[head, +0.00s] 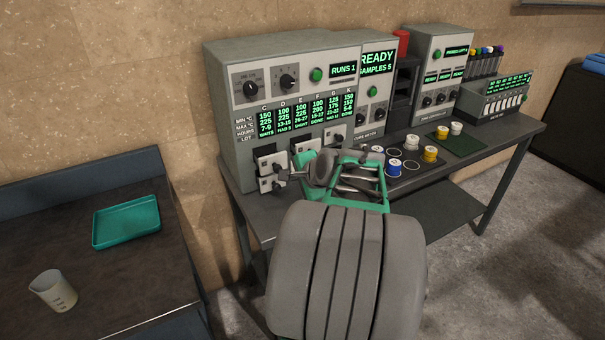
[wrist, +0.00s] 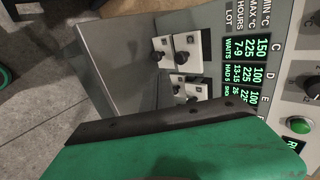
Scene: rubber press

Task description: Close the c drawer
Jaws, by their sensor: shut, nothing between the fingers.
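The grey oven cabinet (head: 285,65) carries a green lettered readout, with column C (head: 265,117) at its left end. Small white-faced drawers with dark knobs sit below it. The upper left drawer (head: 272,164) and lower left drawer (head: 267,184) appear to stand out from the front. In the wrist view, turned sideways, the pair nearest the C end are an upper drawer (wrist: 188,52) and a lower drawer (wrist: 162,51). My gripper (head: 287,175) is shut and empty, close in front of the left drawers; contact cannot be told. It hides other drawers.
A bench (head: 70,230) at left holds a teal tray (head: 127,222) and a beaker (head: 53,291). Right of my gripper, several white, yellow and blue pots and a green mat (head: 457,143) sit on the equipment table (head: 519,133). Open floor lies at right.

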